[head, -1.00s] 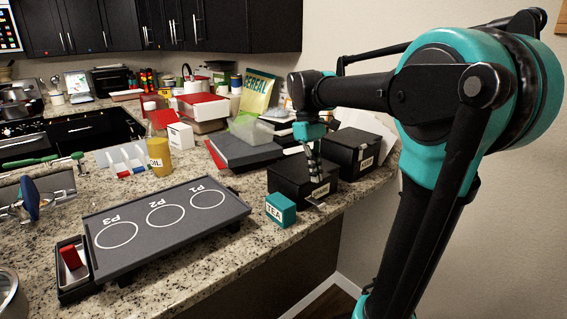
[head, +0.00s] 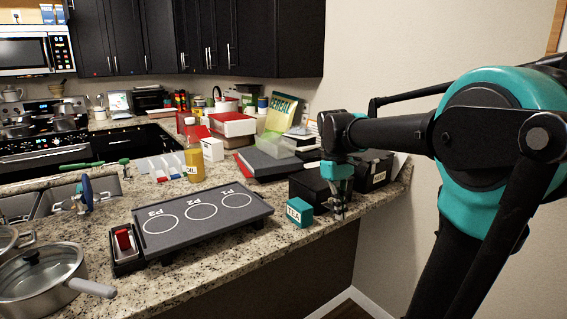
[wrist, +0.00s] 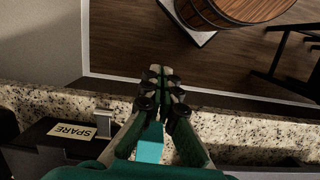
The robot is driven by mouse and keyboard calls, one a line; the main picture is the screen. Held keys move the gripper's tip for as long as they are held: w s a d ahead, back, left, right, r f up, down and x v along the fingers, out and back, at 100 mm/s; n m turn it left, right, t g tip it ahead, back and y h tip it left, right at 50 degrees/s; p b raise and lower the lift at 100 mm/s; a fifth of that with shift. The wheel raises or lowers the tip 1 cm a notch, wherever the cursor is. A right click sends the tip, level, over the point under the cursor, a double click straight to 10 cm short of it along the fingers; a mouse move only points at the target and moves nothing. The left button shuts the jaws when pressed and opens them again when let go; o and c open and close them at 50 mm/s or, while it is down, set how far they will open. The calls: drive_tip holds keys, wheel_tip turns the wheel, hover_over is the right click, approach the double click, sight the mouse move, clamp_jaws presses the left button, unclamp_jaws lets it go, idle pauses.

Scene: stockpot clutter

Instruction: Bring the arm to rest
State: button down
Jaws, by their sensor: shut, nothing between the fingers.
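My gripper (head: 338,210) hangs at the end of my arm over the counter's right front edge, beside the teal TEA box (head: 299,211) and in front of a black box (head: 310,187). In the wrist view my gripper (wrist: 160,80) points downward past the counter edge, its fingers together with nothing between them. A teal surface (wrist: 150,145) shows between the finger links there. A black box labelled SPARE (wrist: 72,135) lies to its left.
The granite counter (head: 220,262) holds a dark board (head: 203,222) with circles P1, P2 and P3. A lidded pot (head: 42,275) stands front left. An oil bottle (head: 194,164), a cereal box (head: 281,113) and other clutter stand behind.

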drive_tip(key=s+d+f+m+t, duration=0.1)
drive_tip(key=s+f+m+t, duration=0.1)
drive_tip(key=s+f, duration=0.2)
drive_tip(key=s+d+f+m+t+y, duration=0.1)
drive_tip(key=s+f, duration=0.3)
drive_tip(key=f, duration=0.6)
drive_tip(key=s+d+f+m+t, duration=0.1)
drive_tip(key=s+f+m+t, duration=0.1)
drive_tip(key=f, duration=0.5)
drive_tip(key=shift+s+f+m+t, duration=0.4)
drive_tip(key=shift+s+m, duration=0.3)
drive_tip(key=shift+s, duration=0.25)
drive_tip(key=c, duration=2.2)
unclamp_jaws()
